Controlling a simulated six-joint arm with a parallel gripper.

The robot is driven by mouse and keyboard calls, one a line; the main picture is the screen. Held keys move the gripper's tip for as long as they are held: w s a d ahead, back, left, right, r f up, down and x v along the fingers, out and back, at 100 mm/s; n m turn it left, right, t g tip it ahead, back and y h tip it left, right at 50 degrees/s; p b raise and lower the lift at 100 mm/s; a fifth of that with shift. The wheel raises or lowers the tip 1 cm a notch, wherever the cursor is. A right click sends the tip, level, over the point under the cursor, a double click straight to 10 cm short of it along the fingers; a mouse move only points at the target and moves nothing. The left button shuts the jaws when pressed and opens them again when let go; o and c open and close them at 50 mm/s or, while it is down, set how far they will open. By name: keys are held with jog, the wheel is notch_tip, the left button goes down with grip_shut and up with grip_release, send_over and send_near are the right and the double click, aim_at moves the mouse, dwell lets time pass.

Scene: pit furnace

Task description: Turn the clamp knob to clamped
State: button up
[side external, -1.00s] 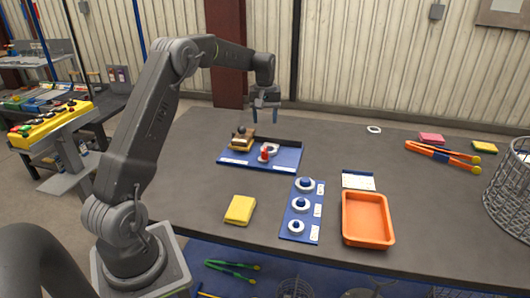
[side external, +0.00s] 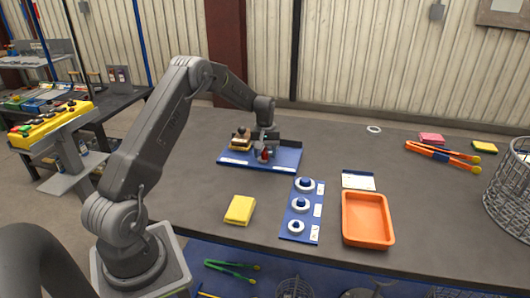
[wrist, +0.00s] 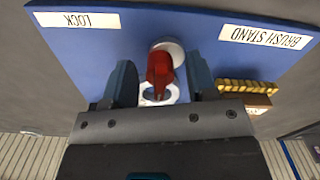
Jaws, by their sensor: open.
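The red clamp knob (side external: 265,156) stands on the blue board (side external: 286,160), near the middle. In the wrist view the red knob (wrist: 160,66) has a pale round base and a white ring-like part beside it. My gripper (side external: 264,149) is down at the knob, pointing at the board. In the wrist view my gripper (wrist: 161,80) is open, with one finger on each side of the knob and a gap visible at each side. Which setting the knob points to cannot be told.
A wooden brush block (side external: 240,141) stands on the board left of my gripper, by the "BRUSH STAND" label (wrist: 265,37). A blue strip with white rings (side external: 301,203), an orange tray (side external: 367,219) and a yellow block (side external: 240,210) lie nearer. Orange tongs (side external: 442,154) and a wire basket (side external: 511,190) are right.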

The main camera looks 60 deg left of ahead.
jog(key=c, duration=0.9)
jog(key=shift+m, duration=0.3)
jog(key=m, duration=0.3)
jog(key=shift+m, duration=1.9)
jog(key=o, duration=0.9)
